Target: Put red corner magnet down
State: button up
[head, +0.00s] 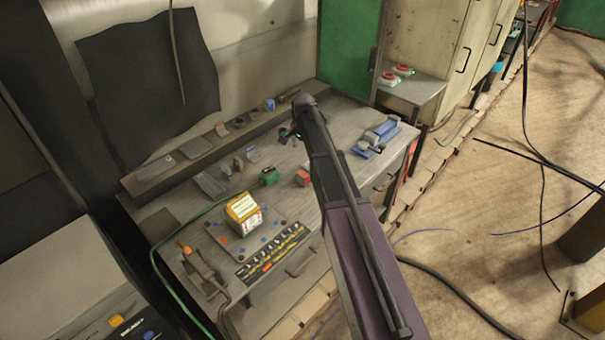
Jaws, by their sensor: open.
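A small red block (302,179), which looks like the red corner magnet, rests on the grey workbench (190,222), just left of my arm. It is too small to make out its exact shape. My gripper (291,136) is at the far end of my arm, over the back of the bench near the shelf ledge. It is dark with a greenish patch, and the arm's end hides much of it. It is open, apart from the red block and farther back. I see nothing held in it.
A green block (269,176) and a yellow-white box (244,214) stand left of the red block. A raised ledge (190,150) with small parts runs along the back. A blue-grey vise-like tool (378,136) sits on the right. A green cable (160,255) crosses the left edge.

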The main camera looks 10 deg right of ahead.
aim_at(303, 174)
jog(key=shift+w, duration=0.1)
dwell(0.3)
notch_tip(303, 174, down, 9)
jog(key=b, duration=0.8)
jog(key=shift+r+b, duration=0.2)
jog(key=shift+b, duration=0.15)
jog(key=shift+f+b, duration=2.6)
jog(key=c, duration=1.3)
